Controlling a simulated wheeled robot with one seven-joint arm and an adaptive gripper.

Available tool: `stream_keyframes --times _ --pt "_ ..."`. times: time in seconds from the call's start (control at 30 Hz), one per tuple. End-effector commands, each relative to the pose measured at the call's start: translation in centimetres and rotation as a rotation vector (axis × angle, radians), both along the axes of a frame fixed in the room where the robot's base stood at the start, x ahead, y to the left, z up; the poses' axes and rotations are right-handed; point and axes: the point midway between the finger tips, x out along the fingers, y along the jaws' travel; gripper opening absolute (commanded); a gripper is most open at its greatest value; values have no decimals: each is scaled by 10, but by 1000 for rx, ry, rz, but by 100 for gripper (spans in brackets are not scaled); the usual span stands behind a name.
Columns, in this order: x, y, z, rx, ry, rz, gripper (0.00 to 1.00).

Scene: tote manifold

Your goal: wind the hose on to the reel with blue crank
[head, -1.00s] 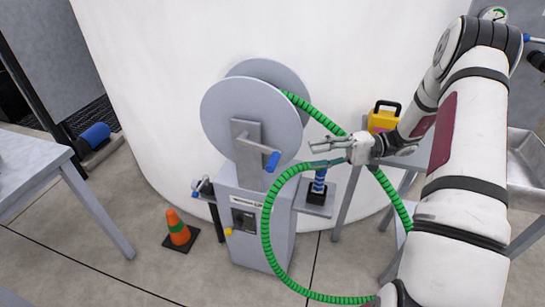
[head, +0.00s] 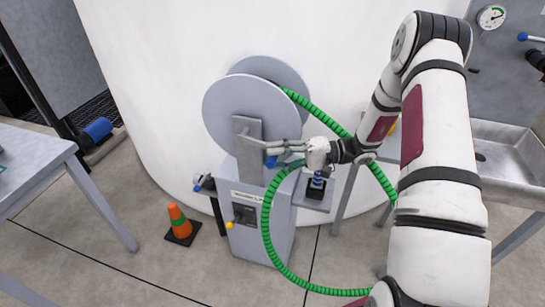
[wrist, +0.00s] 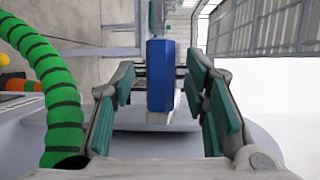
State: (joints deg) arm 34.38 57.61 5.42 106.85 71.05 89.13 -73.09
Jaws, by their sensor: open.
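The reel (head: 228,105) has two round grey flanges and stands on a grey pedestal cabinet (head: 262,236). The green ribbed hose (head: 267,232) loops in front of the pedestal, and another run slopes from the reel top down to the right. My gripper (head: 270,147) is open at the crank. In the wrist view the blue handle (wrist: 160,78) shows between the two open fingers, with space on both sides; whether it touches them is unclear.
The hose (wrist: 55,95) passes close along the left of my gripper in the wrist view. An orange cone (head: 179,224) stands left of the pedestal. A side shelf (head: 315,202) holds a blue-topped item. A table (head: 30,160) is at left, a metal sink (head: 510,160) at right.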

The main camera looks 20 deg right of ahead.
Motion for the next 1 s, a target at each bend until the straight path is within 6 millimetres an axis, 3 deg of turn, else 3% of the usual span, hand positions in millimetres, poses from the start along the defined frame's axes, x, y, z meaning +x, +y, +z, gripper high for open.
stream_keyframes --times 0.17,0.47,0.6,0.67,1.0 --pt "2 12 0 -1 1 1 41" --pt "3 13 0 -1 0 0 41" --pt "3 13 0 -1 0 0 10" --pt "3 13 0 -1 0 0 0" --pt "3 13 -3 15 -11 0 0"
